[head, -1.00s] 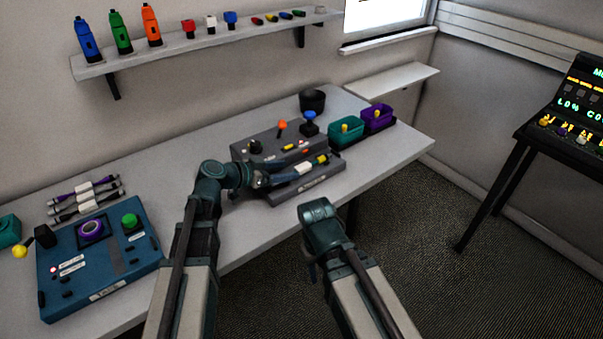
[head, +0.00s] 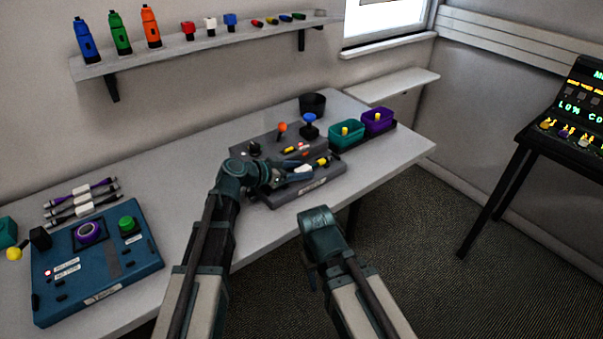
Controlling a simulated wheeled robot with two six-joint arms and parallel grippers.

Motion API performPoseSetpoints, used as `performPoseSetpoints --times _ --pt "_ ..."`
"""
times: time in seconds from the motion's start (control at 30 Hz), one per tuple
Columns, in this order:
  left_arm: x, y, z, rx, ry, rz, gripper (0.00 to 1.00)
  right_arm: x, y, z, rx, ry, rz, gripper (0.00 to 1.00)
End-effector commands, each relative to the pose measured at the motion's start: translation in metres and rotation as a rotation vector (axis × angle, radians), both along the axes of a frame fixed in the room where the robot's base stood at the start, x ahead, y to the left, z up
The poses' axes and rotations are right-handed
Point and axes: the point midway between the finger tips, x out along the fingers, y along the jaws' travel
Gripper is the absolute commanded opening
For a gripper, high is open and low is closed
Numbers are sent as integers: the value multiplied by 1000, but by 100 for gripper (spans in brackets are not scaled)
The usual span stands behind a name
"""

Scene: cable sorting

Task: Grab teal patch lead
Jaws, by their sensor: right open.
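No lead shows a clear teal colour at this size. A lead with a white middle piece (head: 301,173) lies along the front of the grey panel (head: 318,184); its ends are partly hidden. My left gripper (head: 294,171) is over that panel, its dark fingers beside the white piece; I cannot tell whether they touch or close on it. Several leads with white middles (head: 83,198) lie behind the blue panel at the left, one of them purple. My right gripper (head: 309,276) hangs open in front of the table's edge, its fingers small and partly hidden by its wrist.
A teal bin (head: 347,134) and a purple bin (head: 378,121) stand right of the grey panel. A black cup (head: 312,104) is behind it. The blue panel (head: 97,265) fills the near left table. The table's middle left is clear.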

Motion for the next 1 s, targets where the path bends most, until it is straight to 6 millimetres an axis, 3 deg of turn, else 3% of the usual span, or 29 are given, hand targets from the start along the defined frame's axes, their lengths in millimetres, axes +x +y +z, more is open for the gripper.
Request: performPoseSetpoints --times 0.03,0.33,0.77,1.0 --pt "0 0 0 0 0 0 52 0 0 0 0 0 0 50" --pt "0 0 0 0 0 0 0 0 0 0 0 0 0 50" --pt "0 -1 3 0 0 0 0 0 0 3 0 0 0 50" --pt "0 -8 22 0 0 2 0 0 0 22 0 0 0 50"
